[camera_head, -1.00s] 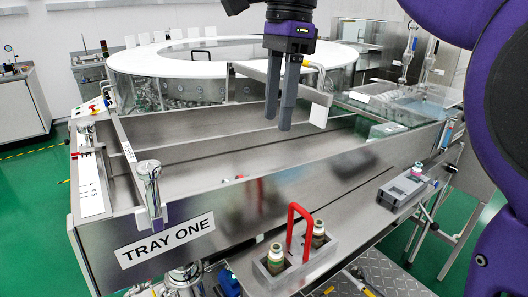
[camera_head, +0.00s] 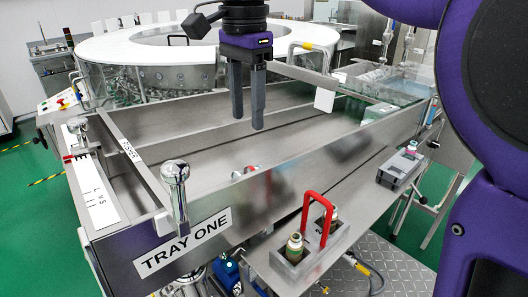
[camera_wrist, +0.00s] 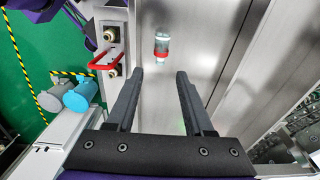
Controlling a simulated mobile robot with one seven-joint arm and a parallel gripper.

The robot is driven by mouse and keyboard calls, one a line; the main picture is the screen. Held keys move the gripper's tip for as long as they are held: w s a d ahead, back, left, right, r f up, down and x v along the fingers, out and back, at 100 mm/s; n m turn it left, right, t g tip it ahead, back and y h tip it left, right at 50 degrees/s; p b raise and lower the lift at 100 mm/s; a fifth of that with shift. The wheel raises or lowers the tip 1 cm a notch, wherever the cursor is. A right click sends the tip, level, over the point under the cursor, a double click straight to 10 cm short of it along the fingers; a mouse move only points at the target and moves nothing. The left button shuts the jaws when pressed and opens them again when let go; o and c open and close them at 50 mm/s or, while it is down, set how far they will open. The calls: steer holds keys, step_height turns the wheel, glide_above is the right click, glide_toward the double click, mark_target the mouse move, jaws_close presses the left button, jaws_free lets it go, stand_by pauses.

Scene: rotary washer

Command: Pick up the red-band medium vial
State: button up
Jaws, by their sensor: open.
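In the wrist view a clear vial with a red band (camera_wrist: 162,48) is over the metal tray floor, beyond my fingertips and not touching them. In the head view a small red-and-white top (camera_head: 245,171) shows just above the tray's front wall; the rest is hidden, and it looks like the same vial. My gripper (camera_head: 247,122) points down over the tray, open and empty. In the wrist view my gripper (camera_wrist: 160,77) has clear space between its two dark fingers.
A grey holder (camera_head: 285,262) with a red handle (camera_head: 307,222) and two brown vials stands outside the tray's front wall (camera_head: 268,197). A second grey holder (camera_head: 398,170) is at right. A white-rimmed rotary washer (camera_head: 150,42) stands behind. The tray floor around the vial looks clear.

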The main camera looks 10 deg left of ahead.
mark_target(249, 168)
step_height(249, 168, down, 12)
steer(key=b, duration=0.3)
steer(key=shift+w+f, duration=0.15)
steer(key=shift+f, duration=0.1)
steer(key=shift+c, duration=0.2)
jaws_close()
